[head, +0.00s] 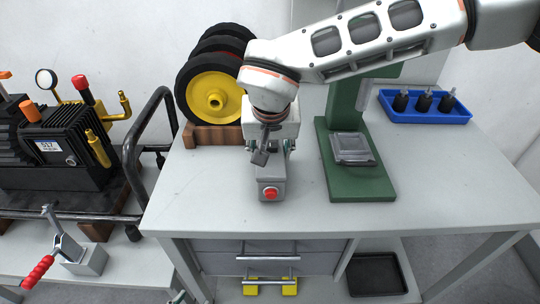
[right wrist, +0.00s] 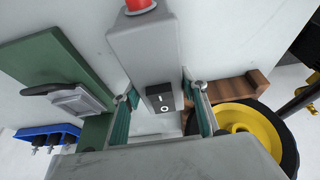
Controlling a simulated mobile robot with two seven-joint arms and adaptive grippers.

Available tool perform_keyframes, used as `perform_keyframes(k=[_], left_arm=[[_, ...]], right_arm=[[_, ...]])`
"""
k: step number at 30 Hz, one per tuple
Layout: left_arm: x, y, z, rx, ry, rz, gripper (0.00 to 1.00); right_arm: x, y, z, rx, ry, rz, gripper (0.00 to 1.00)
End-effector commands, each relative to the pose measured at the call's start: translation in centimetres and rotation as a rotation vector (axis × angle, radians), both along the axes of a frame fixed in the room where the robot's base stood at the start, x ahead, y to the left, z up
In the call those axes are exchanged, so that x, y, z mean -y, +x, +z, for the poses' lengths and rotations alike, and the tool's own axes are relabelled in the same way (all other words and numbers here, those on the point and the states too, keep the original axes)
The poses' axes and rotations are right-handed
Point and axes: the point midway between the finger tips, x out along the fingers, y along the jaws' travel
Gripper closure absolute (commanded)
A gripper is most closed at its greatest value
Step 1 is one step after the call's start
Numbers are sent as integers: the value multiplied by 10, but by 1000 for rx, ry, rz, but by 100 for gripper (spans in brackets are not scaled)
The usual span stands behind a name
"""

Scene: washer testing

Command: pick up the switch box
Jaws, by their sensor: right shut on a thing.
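The switch box (head: 271,186) is a small light grey box with a red button, at the middle of the grey table in the head view. In the right wrist view the switch box (right wrist: 146,52) points away from the camera, with a black rocker switch on its near end. My right gripper (head: 269,165) comes down over the box from above. In the right wrist view its teal-padded fingers (right wrist: 162,105) are on either side of the box, shut on it. The box looks to be at the tabletop; I cannot tell whether it touches. My left gripper is out of view.
Black-and-yellow wheels (head: 213,101) on a wooden block (head: 203,137) stand behind left. A green stand (head: 362,186) is close on the right. A blue tray (head: 425,117) lies at the back right. The table (head: 440,185) is clear in front and at right.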

Motion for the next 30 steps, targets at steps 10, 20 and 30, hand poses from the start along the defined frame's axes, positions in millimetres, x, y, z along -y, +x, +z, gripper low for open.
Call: perform_keyframes(k=[10,20,30], left_arm=[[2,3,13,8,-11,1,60],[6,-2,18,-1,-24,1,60],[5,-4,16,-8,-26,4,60]], right_arm=[[-1,1,91,11,5,-3,88],[-1,1,167,8,3,-2,88],[-1,0,192,4,2,0,88]])
